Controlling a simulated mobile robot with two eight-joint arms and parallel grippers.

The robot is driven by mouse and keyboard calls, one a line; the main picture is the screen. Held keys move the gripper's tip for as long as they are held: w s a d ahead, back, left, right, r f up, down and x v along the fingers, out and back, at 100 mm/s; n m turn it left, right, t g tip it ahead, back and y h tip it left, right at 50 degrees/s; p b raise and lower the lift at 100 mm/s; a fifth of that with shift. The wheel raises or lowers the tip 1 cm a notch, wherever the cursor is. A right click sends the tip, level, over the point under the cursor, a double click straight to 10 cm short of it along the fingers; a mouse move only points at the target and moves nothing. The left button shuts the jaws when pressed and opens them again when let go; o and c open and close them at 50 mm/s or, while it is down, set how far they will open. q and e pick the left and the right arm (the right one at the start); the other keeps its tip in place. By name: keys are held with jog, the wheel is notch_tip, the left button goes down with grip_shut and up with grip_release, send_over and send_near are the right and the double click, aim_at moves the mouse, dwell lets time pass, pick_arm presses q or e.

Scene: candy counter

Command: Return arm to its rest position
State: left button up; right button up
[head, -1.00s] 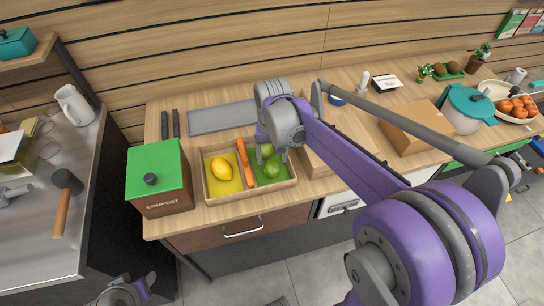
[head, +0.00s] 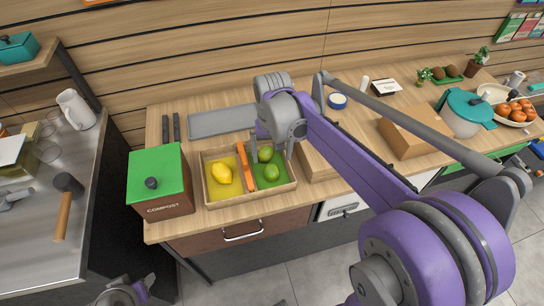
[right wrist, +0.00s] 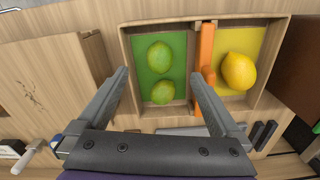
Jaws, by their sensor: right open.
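My right gripper (head: 285,146) is over the right edge of a wooden tray (head: 239,202). In the right wrist view its fingers (right wrist: 160,92) are spread apart with nothing between them, with the tray beyond. Two green limes (head: 271,172) lie on the tray's green side, and they show in the right wrist view (right wrist: 159,57). A lemon (head: 222,173) lies on the yellow side. An orange divider (head: 244,166) stands between the two sides. Part of my left arm shows at the bottom left, but its fingertips cannot be made out.
A compost bin (head: 160,190) with a green lid stands left of the tray. A grey board (head: 222,121) lies behind it. A cardboard box (head: 415,135), a teal-lidded pot (head: 466,112) and a fruit bowl (head: 514,110) stand to the right.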

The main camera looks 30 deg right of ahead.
notch_tip(320, 180, up, 9)
jog(key=shift+f, duration=0.15)
jog(key=s+a+f+n+t, duration=0.2)
jog(key=s+a+f, duration=0.1)
jog(key=s+f, duration=0.3)
jog(key=s+a+f+n+t, duration=0.2)
jog(key=s+a+f+t, duration=0.1)
jog(key=s+f, duration=0.3)
jog(key=shift+s+a+n+t, duration=0.3)
jog(key=shift+s+a, duration=0.1)
jog(key=shift+s, duration=0.75)
jog(key=shift+f, duration=0.1)
